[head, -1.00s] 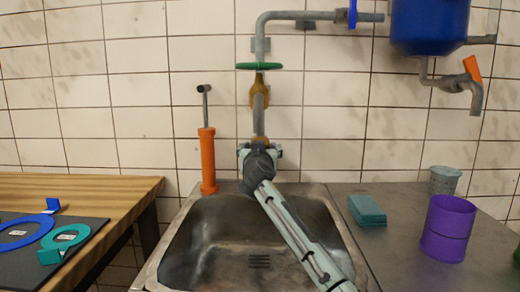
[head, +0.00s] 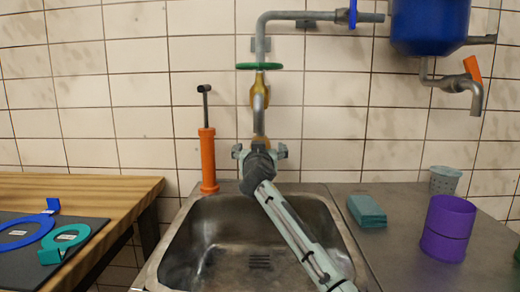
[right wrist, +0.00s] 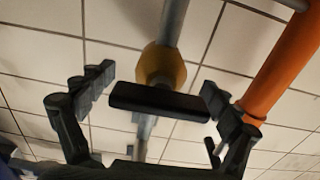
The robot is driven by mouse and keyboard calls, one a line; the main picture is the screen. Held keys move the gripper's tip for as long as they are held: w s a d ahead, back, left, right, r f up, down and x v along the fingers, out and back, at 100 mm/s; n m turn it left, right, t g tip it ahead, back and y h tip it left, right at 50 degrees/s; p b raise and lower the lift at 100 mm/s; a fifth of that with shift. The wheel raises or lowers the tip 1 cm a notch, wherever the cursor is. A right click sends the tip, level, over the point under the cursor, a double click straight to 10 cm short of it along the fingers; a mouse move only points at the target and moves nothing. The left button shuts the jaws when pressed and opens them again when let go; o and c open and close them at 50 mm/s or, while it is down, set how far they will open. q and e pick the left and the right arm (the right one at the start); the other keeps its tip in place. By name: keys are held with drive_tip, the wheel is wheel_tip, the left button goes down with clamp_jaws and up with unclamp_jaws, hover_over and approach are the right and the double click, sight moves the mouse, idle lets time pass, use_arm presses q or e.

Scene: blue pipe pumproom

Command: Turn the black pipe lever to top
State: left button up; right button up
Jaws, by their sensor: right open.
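The black lever (right wrist: 158,100) shows in the right wrist view as a short dark bar in front of a yellow valve body (right wrist: 162,66) on the grey pipe. In the head view it is mostly or wholly hidden behind my right gripper (head: 260,152). My right gripper, also in the right wrist view (right wrist: 160,96), is open, with one finger on each side of the lever. Gaps show between the fingers and the bar. The vertical pipe (head: 258,122) runs above the gripper. My left gripper is not in view.
An orange pump (head: 207,160) stands close left of the gripper, behind the sink (head: 215,245). A green handwheel (head: 259,66) sits higher on the pipe. A purple container (head: 447,230) and teal stack (head: 366,211) stand on the right counter. The sink basin is empty.

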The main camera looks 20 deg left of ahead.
drive_tip(key=shift+s, duration=0.1)
drive_tip(key=v, duration=1.2)
